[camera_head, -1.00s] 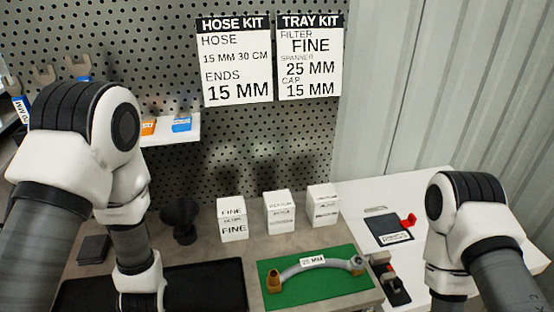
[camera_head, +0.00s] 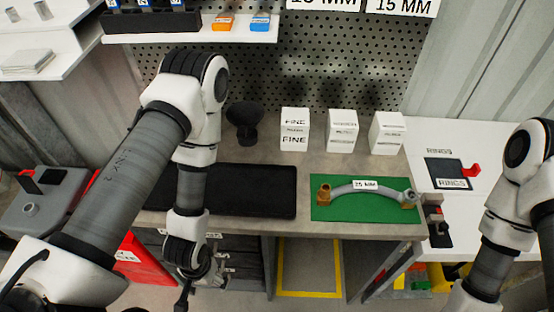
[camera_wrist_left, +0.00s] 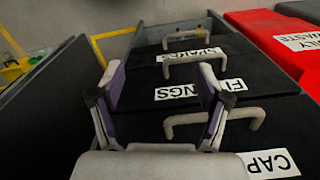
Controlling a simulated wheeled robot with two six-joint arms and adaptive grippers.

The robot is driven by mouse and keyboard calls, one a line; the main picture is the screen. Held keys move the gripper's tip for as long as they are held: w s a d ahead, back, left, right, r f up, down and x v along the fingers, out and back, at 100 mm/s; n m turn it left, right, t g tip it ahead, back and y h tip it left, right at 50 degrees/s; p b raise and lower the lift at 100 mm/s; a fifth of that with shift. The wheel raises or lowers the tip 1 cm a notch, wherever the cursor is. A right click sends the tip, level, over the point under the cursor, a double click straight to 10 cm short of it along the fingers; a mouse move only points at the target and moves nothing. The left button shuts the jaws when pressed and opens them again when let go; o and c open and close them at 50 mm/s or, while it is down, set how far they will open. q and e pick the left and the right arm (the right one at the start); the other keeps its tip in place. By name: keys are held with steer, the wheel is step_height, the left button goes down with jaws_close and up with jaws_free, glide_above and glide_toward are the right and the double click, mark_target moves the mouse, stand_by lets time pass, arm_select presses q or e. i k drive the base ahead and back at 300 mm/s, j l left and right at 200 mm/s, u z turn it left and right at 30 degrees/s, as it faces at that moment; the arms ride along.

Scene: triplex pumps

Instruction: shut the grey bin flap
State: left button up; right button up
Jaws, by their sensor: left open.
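In the head view a grey boxy thing (camera_head: 45,205) with a dark raised plate on top stands on the far left. My left arm reaches down in front of the bench. In the left wrist view my left gripper (camera_wrist_left: 161,92) is open and empty, above black drawer fronts (camera_wrist_left: 145,92) with pale handles. Whether it touches a handle is unclear. My right arm shows at the right of the head view, but its gripper is out of frame.
A red bin (camera_head: 147,262) stands left of the drawers; it also shows in the left wrist view (camera_wrist_left: 265,30). The bench bears a black mat (camera_head: 250,190) and a green mat (camera_head: 330,210) with a hose. A yellow-marked floor area (camera_head: 310,292) lies below.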

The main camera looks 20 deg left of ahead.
mark_target(27, 182)
steer(key=k, duration=0.2)
steer(key=k+u, duration=0.1)
steer(key=u, duration=0.35)
steer(key=k+j+u, duration=0.1)
steer(key=u, duration=0.3)
steer(key=k+j+u, duration=0.1)
steer(key=u, duration=0.35)
steer(key=j+u, duration=0.15)
steer(key=u, duration=0.25)
steer(key=i+j+u, duration=0.35)
steer(key=i, duration=0.2)
steer(key=i+u, duration=0.3)
steer(key=i, duration=0.3)
